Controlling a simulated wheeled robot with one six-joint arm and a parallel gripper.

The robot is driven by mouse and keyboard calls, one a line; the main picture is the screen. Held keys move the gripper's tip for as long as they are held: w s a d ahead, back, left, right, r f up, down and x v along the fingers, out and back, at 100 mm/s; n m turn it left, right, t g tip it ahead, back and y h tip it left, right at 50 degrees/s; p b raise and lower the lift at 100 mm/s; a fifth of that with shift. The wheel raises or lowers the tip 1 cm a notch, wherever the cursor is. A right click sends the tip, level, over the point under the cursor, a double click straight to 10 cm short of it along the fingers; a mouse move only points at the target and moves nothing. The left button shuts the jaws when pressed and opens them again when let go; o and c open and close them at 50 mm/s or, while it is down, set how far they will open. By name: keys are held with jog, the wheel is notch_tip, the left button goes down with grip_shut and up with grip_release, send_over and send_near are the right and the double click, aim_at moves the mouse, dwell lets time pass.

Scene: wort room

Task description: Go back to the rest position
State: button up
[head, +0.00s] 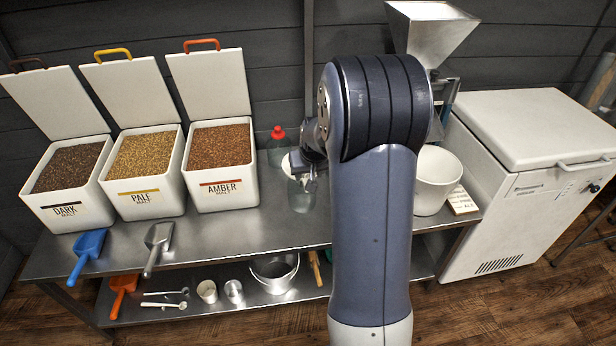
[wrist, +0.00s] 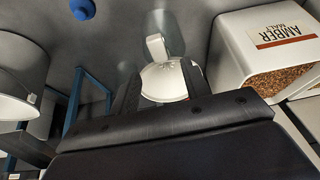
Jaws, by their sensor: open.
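My gripper (wrist: 163,90) shows in the wrist view with its two dark fingers apart. A white round object with a short upright part (wrist: 163,80) shows between and beyond the fingers; I cannot tell whether they touch it. In the head view my arm covers the middle of the bench and hides most of the gripper. A white rounded piece (head: 292,164) shows just left of the arm, above a clear glass vessel (head: 302,197) on the steel bench (head: 240,232).
Open bins of dark (head: 66,208), pale (head: 146,198) and amber malt (head: 222,190) stand left; the amber bin (wrist: 235,50) is close right in the wrist view. A red-capped bottle (head: 277,146) is behind. A white bucket (head: 436,182), hopper mill (head: 432,30) and chest freezer (head: 530,190) stand right.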

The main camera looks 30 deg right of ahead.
aim_at(306, 180)
jog(key=v, duration=0.6)
jog(key=shift+s+r, duration=0.2)
jog(key=shift+r, duration=0.05)
jog(key=x, duration=1.1)
jog(key=shift+a+b, duration=0.1)
jog(key=shift+b, duration=0.2)
jog(key=shift+w+r+p, duration=0.15)
jog(key=shift+r+p, duration=0.35)
jog(key=shift+r, duration=0.05)
jog(key=shift+r+p, duration=0.4)
jog(key=shift+r, duration=0.2)
jog(key=shift+f, duration=0.1)
